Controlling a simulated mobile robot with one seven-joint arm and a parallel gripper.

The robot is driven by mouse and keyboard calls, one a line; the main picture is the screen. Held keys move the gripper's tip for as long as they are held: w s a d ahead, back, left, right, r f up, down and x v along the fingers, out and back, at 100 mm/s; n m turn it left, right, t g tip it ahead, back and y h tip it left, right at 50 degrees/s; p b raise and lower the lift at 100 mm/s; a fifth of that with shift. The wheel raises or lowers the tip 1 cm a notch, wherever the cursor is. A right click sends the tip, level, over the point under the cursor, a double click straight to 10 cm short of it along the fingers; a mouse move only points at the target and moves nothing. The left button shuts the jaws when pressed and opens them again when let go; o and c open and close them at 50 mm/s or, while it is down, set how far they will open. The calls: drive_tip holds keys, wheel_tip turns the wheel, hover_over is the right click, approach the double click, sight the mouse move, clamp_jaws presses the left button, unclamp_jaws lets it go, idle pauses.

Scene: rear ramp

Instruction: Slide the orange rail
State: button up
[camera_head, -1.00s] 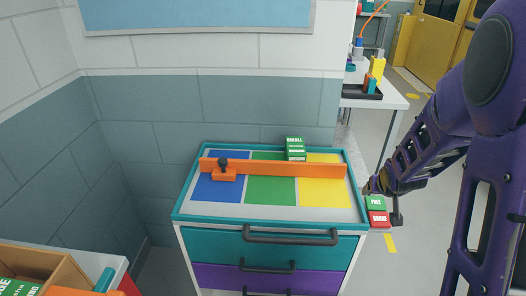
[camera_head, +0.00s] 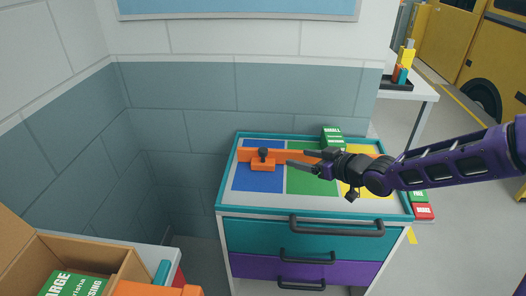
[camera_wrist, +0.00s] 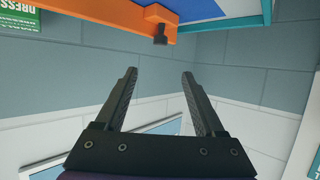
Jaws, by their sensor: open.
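The orange rail (camera_head: 284,153) runs left to right across the cabinet top, over the blue, green and yellow panels. Its orange slider block with a black knob (camera_head: 263,160) stands over the blue panel. My gripper (camera_head: 296,159) is open and empty, pointing left over the green panel, to the right of the knob and apart from it. My arm hides the rail's right part. In the wrist view, the rail (camera_wrist: 100,12) and the black knob (camera_wrist: 160,39) show at the top, beyond the open fingers (camera_wrist: 160,75).
Green boxes (camera_head: 332,137) stand behind the rail at the right. The teal-rimmed cabinet (camera_head: 311,213) has several drawers with black handles. An open cardboard box (camera_head: 85,253) sits at lower left. Walls close off the back and left.

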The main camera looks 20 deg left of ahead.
sight(265, 150)
drive_tip(key=b+x, duration=0.3)
drive_tip(key=x, duration=1.3)
drive_tip(key=shift+w+a+f, duration=0.15)
drive_tip(key=shift+a+f, duration=0.05)
drive_tip(key=shift+f, duration=0.05)
clamp_jaws()
idle(0.7)
